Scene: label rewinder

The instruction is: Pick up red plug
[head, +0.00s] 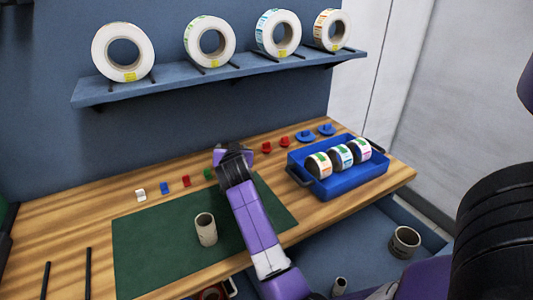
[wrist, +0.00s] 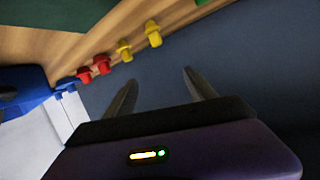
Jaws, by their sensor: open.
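Two red plugs stand side by side near the back of the wooden bench. In the head view one is the left red plug (head: 266,148) and the other the right red plug (head: 284,142). The wrist view shows both left of my fingers, one red plug (wrist: 84,74) and another red plug (wrist: 101,63). My gripper (wrist: 160,76) is open with nothing between its fingers. In the head view my gripper (head: 234,150) is over the back of the bench, left of the red plugs and apart from them; its fingertips are not clear there.
Two yellow plugs (wrist: 124,50) stand beside the red ones in the wrist view. Blue pieces (head: 315,133) and a blue tray (head: 345,182) with label rolls are to the right. A cardboard core (head: 205,229) stands on the green mat (head: 150,250). A shelf (head: 220,77) hangs above.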

